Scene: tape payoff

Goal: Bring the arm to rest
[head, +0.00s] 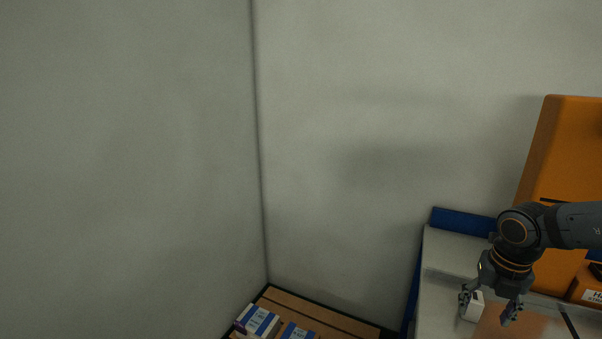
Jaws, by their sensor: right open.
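My right arm comes in from the right edge at the lower right. Its gripper (490,308) points down over the grey worktop (438,290), with its fingers spread apart. A small white block-like object (473,306) shows by the left finger; I cannot tell whether it touches the finger or stands behind it. A brown flat surface (505,325) lies below the gripper. My left gripper is not in view.
A tall orange housing (562,150) stands behind my right arm. A blue strip (462,222) edges the worktop's back. At bottom left, boxes (258,320) with blue and white labels sit on a wooden pallet-like surface (335,316) in the wall corner.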

